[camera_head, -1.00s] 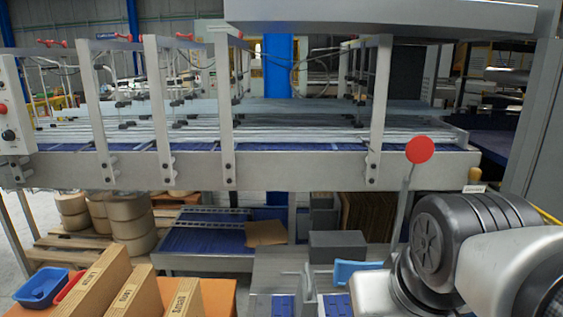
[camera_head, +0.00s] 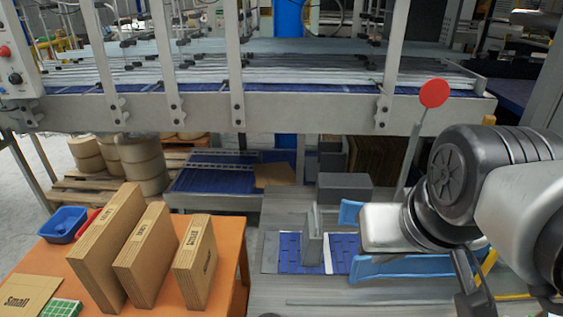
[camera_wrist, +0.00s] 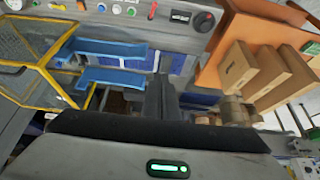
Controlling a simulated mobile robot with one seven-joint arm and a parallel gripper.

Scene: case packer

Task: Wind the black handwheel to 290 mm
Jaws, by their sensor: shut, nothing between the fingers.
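A round black wheel or knob (camera_wrist: 204,21) shows at the top of the wrist view, on the grey front panel; it looks like the black handwheel. A small dark display (camera_wrist: 181,17) sits just left of it; its figures are too small to read. My gripper (camera_wrist: 160,78) is shut and empty, its dark fingers together at the middle of the wrist view. It is apart from the wheel. In the head view my arm fills the right side, and I cannot make out the fingertips or clearly see the wheel.
An orange table (camera_head: 228,262) with several upright cardboard cartons (camera_head: 147,266) stands at left. Blue guide rails (camera_head: 405,266) flank a blue belt. A grey conveyor frame (camera_head: 290,112) crosses the back. A red-topped lever (camera_head: 433,93) stands by my arm. A yellow-framed guard (camera_wrist: 45,75) is left in the wrist view.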

